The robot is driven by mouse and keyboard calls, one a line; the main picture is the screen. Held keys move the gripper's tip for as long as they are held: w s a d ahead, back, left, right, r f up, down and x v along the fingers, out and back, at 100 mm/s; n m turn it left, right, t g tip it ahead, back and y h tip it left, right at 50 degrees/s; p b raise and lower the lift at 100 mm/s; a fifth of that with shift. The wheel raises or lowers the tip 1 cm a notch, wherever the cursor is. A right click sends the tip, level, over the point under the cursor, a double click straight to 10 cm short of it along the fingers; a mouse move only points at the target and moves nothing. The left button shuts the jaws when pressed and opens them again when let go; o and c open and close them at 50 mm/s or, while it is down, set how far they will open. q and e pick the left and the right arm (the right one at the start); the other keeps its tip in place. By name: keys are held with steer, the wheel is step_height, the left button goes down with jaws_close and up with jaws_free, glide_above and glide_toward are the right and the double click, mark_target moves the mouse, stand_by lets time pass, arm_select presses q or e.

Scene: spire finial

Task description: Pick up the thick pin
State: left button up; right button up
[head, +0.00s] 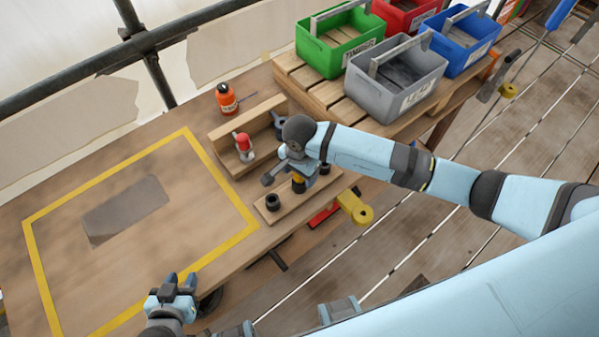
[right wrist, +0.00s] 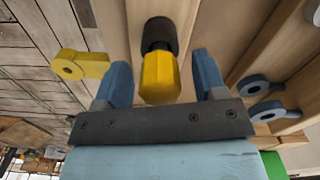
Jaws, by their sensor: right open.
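A thick yellow pin (right wrist: 159,78) with faceted sides, which I take to be the thick pin, stands in a black collar (right wrist: 160,34). In the head view the yellow pin (head: 298,178) shows partly behind my gripper, on a small wooden board (head: 318,190). My right gripper (right wrist: 162,70) is open, its blue fingers on either side of the pin with gaps visible. It also shows over the board in the head view (head: 289,176). My left gripper (head: 179,283) is low at the table's front edge, apart from the board; its finger gap is unclear.
A second black collar (head: 272,202) sits on the board. A wooden tray (head: 222,136) behind holds a red-topped piece (head: 244,143). An orange bottle (head: 227,98) stands further back. A yellow tab (head: 355,208) juts past the table edge. Grey (head: 418,69), green, red and blue bins stand at the back right.

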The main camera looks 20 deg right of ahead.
steer(key=c, duration=1.1)
steer(key=shift+o, duration=0.2)
